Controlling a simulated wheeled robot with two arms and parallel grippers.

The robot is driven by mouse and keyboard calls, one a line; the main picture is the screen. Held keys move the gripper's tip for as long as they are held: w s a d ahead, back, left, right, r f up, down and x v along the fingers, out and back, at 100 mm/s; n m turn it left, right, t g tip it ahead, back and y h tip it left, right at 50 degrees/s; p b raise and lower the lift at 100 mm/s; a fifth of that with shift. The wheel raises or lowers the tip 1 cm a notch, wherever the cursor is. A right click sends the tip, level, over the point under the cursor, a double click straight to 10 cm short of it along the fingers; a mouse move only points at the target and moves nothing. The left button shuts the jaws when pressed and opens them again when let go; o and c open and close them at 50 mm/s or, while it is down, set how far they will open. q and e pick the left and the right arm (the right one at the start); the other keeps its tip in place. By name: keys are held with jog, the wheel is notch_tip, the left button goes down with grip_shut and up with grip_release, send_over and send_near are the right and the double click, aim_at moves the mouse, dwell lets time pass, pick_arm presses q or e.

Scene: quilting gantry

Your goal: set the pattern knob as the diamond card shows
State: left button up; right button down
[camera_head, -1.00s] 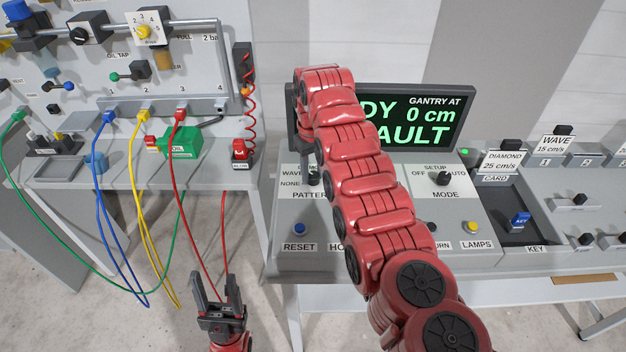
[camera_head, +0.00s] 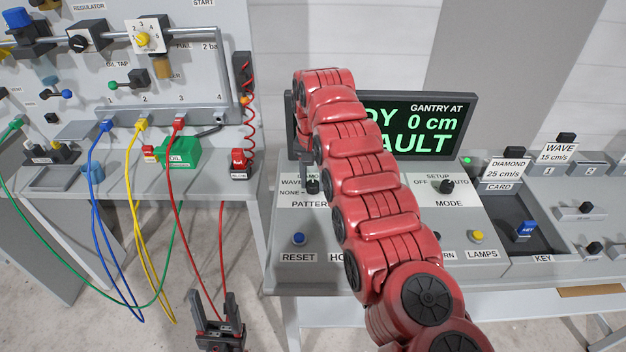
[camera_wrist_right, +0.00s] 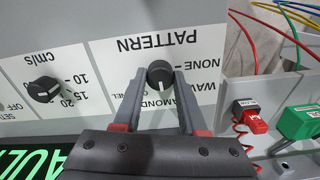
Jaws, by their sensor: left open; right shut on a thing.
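The pattern knob (camera_head: 312,187) is a black dial on the sloped console, with NONE, WAVE and DIAMOND labels around it. My right gripper (camera_wrist_right: 161,75) has its fingers on both sides of the pattern knob (camera_wrist_right: 159,72) and is shut on it. The wrist view is upside down to the labels; the knob's pale mark appears to point down, toward the DIAMOND label. In the head view my red right arm hides part of the console. The diamond card (camera_head: 507,171), reading DIAMOND 25 cm/s, stands at the card slot. My left gripper (camera_head: 218,300) is open and empty, low in front.
The mode knob (camera_head: 445,186) is right of my arm. The screen (camera_head: 425,130) reads GANTRY AT 0 cm, with the rest partly hidden. A blue reset button (camera_head: 299,239) and blue key (camera_head: 526,230) are on the console. Coloured hoses (camera_head: 130,230) hang at left.

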aim_at(313, 184)
dwell(0.4)
jog(key=shift+c, duration=2.3)
grip_release()
notch_tip(313, 184, up, 17)
jog(key=p, duration=1.6)
jog(key=shift+r+p, duration=0.15)
jog(key=shift+p, duration=0.2)
jog(key=shift+s, duration=0.1)
